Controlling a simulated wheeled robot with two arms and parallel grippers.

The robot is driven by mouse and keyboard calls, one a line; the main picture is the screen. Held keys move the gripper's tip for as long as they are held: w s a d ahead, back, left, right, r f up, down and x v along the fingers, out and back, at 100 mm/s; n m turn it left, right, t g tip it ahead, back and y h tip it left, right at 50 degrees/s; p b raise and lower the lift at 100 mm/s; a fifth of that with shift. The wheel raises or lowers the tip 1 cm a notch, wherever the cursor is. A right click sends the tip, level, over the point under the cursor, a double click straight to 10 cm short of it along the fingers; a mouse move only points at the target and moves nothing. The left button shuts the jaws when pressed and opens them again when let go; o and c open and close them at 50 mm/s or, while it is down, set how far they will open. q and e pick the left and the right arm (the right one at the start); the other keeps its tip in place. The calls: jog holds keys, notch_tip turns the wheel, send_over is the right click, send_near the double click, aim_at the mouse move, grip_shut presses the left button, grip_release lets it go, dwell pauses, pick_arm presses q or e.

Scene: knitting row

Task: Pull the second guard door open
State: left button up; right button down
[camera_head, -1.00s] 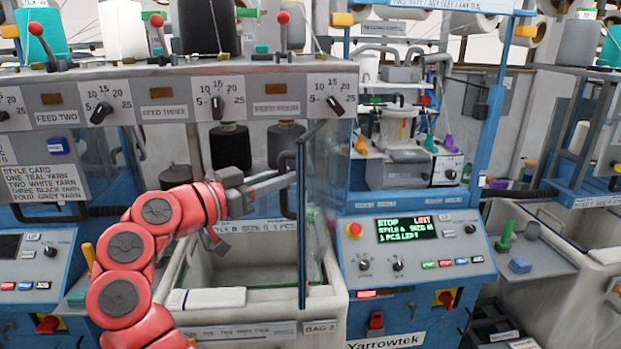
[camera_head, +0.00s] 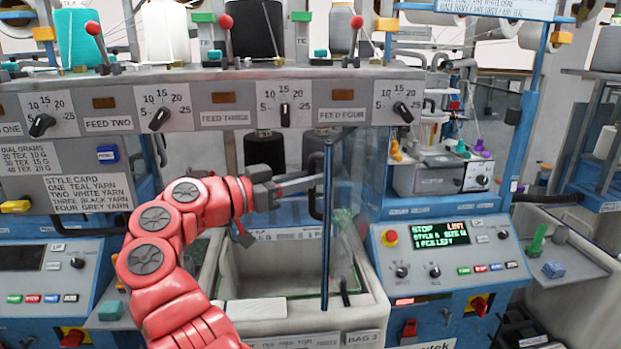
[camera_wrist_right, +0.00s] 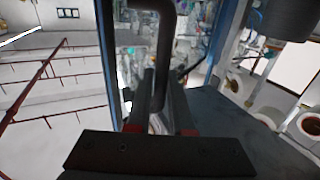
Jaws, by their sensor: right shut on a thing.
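The guard door is a clear panel (camera_head: 352,185) with a dark blue upright edge (camera_head: 327,225). It stands swung out from the machine front, over the right part of a pale bin. Its dark bar handle (camera_wrist_right: 166,35) runs between the fingers of my right gripper (camera_head: 305,185) in the right wrist view. The gripper, on the red arm from the lower left, is shut on this handle, left of the door's edge. In the head view the fingers partly hide the handle. My left gripper is not in view.
The pale bin (camera_head: 232,262) is open below the door. The control panel (camera_head: 445,245), with a lit screen and red stop button, stands close on the right. A rail with feed dials (camera_head: 285,112) and yarn cones runs above. A side tray (camera_head: 570,262) is further right.

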jog(key=shift+d+r, duration=0.1)
jog(key=shift+d, duration=0.05)
jog(key=c, duration=1.1)
grip_release()
jog(key=o, duration=0.3)
jog(key=shift+w+d, duration=0.15)
jog(key=shift+w, duration=0.1)
jog(key=shift+s+a, duration=0.15)
jog(key=shift+a, duration=0.05)
jog(key=p+v, duration=0.1)
jog(key=v, duration=0.6)
jog(key=shift+p, duration=0.35)
